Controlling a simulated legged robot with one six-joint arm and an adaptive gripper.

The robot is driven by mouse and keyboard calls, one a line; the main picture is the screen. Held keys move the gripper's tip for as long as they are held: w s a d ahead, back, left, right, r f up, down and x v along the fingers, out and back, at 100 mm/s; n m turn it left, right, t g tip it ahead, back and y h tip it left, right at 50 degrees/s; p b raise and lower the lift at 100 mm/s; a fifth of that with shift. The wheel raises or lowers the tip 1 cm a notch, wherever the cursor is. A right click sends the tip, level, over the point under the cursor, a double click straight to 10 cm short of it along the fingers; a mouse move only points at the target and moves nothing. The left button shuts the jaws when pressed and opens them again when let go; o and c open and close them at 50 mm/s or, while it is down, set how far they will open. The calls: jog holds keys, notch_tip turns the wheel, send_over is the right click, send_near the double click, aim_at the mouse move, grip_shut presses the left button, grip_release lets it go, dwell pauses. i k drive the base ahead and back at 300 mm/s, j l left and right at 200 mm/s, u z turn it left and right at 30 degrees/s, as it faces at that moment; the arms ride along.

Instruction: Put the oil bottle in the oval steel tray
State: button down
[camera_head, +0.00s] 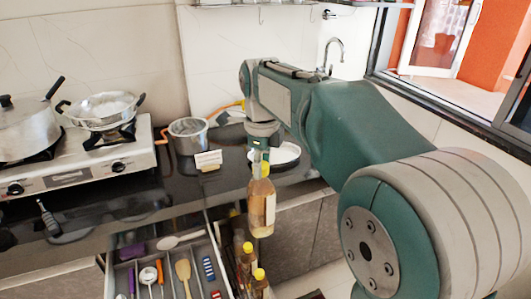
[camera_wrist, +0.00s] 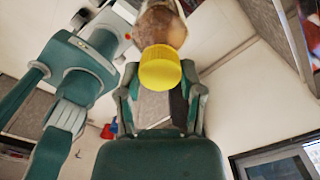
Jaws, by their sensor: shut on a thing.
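The oil bottle (camera_head: 262,205), clear with amber oil and a pale label, hangs upright in front of the counter edge, above the open drawer's right side. My gripper (camera_head: 261,158) is shut on its neck from above. In the wrist view the bottle's yellow cap (camera_wrist: 160,68) lies between the fingers of my gripper (camera_wrist: 162,98). An oval pale tray (camera_head: 289,154) lies on the dark counter behind my gripper, probably the oval steel tray. My gripper and arm hide part of it. The bottle is apart from it.
Two other yellow-capped bottles (camera_head: 259,284) stand below, right of the open cutlery drawer (camera_head: 150,243). A steel pot (camera_head: 188,136) and a small card (camera_head: 208,160) are left of the tray. A stove (camera_head: 80,160) with pans stands farther left. A window is at right.

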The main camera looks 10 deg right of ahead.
aim_at(287, 154)
jog(key=l+u, duration=0.75)
jog(key=k+l+z, duration=0.2)
jog(key=l, duration=0.15)
jog(key=l+z, duration=0.15)
jog(key=z, duration=0.15)
jog(key=l+z, duration=0.25)
jog(key=i+l+z, duration=0.1)
jog(key=z, duration=0.15)
jog(key=i+j+z, duration=0.1)
jog(key=i, duration=0.9)
jog(key=i+u, duration=0.4)
jog(key=j+u, duration=0.15)
jog(key=u, duration=0.55)
jog(key=k, duration=0.05)
